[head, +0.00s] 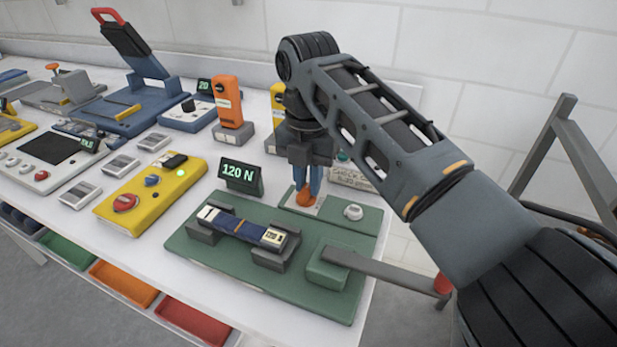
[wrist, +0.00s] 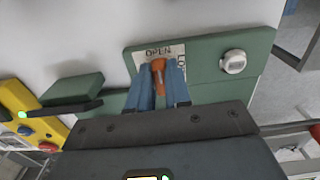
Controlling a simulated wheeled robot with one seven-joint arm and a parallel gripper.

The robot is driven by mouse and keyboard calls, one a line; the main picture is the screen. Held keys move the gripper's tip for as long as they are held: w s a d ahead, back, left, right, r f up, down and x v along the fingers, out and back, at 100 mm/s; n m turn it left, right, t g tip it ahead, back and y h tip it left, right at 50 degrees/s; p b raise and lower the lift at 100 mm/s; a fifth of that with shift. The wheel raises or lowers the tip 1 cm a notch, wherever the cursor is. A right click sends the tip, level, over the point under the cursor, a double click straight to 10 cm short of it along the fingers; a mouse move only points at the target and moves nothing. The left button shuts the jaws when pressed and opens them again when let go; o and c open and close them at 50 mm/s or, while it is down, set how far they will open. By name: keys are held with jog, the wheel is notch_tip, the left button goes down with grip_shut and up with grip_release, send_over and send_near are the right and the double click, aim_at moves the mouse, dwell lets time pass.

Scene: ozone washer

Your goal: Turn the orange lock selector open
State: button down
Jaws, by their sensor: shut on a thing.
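The orange lock selector (head: 304,196) sits on the green fixture plate (head: 190,253), on a pale label. In the wrist view the orange selector (wrist: 158,72) stands below the word OPEN, with a second, partly hidden word at the label's right side. My gripper (head: 307,188) points down over it. Its blue fingers (wrist: 159,84) are shut on the selector, one on each side. The fingers hide part of the selector, so its exact pointing direction is hard to tell.
A white knob (head: 353,212) stands right of the selector. A 120 N display (head: 240,177) stands behind a clamped dark blue bar (head: 240,228). A lever with a red end (head: 395,272) juts past the right edge. A yellow box (head: 150,195) is at left.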

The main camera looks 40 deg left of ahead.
aim_at(308, 185)
jog(key=c, duration=1.1)
grip_release()
jog(key=shift+o, duration=0.2)
jog(key=shift+r+b, duration=0.35)
jog(key=shift+r, duration=3.55)
